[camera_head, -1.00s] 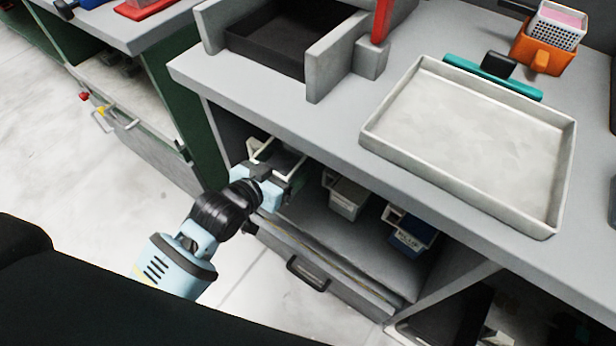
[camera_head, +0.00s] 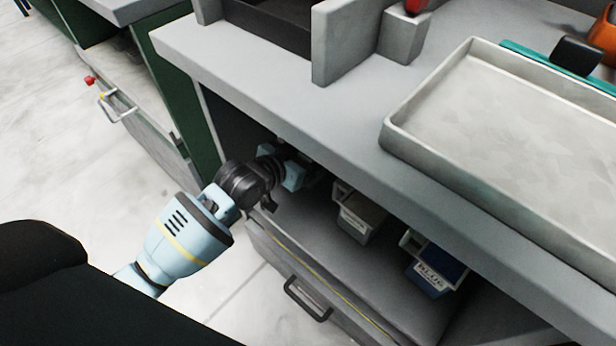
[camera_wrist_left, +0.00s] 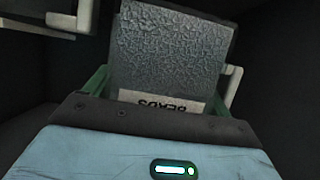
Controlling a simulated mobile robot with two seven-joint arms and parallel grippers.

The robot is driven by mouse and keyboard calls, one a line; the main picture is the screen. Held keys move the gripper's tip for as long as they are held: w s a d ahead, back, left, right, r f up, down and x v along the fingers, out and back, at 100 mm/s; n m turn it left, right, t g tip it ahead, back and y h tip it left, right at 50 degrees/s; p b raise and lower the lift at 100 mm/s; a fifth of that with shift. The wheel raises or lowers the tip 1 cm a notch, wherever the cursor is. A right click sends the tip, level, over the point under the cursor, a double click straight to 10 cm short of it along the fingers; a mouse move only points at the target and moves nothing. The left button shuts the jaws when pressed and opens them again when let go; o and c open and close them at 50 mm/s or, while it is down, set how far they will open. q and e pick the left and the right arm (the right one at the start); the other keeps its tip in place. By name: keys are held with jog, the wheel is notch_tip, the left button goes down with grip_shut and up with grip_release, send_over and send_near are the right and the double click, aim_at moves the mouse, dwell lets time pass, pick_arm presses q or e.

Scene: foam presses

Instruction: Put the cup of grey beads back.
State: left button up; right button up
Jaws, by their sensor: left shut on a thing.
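The cup of grey beads (camera_wrist_left: 172,50) fills the middle of the left wrist view. Its bumpy grey bead surface shows, with a pale label reading BEADS upside down below it and a white handle at the right. My left gripper (camera_wrist_left: 160,82) is shut on the cup, with green fingers at its sides. In the head view my left gripper (camera_head: 296,172) reaches into the open shelf (camera_head: 320,240) under the worktop. The worktop edge hides its fingertips and the cup there. I cannot tell whether the cup touches the shelf. My right gripper is not in view.
A grey bin (camera_head: 358,222) and a blue bin (camera_head: 432,278) labelled BLUE stand on the shelf, right of the gripper. The worktop edge (camera_head: 300,115) overhangs it. A drawer handle (camera_head: 305,300) is below. A pale tray (camera_head: 440,160) lies on the worktop.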

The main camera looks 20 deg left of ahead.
pick_arm(q)
notch_tip(320, 180, down, 2)
jog(key=shift+f, duration=0.1)
jog(key=shift+f+b, duration=0.5)
notch_tip(320, 180, down, 4)
jog(key=shift+r+b, duration=0.1)
jog(key=shift+b, duration=0.75)
jog(key=shift+f, duration=0.2)
jog(key=shift+r, duration=0.1)
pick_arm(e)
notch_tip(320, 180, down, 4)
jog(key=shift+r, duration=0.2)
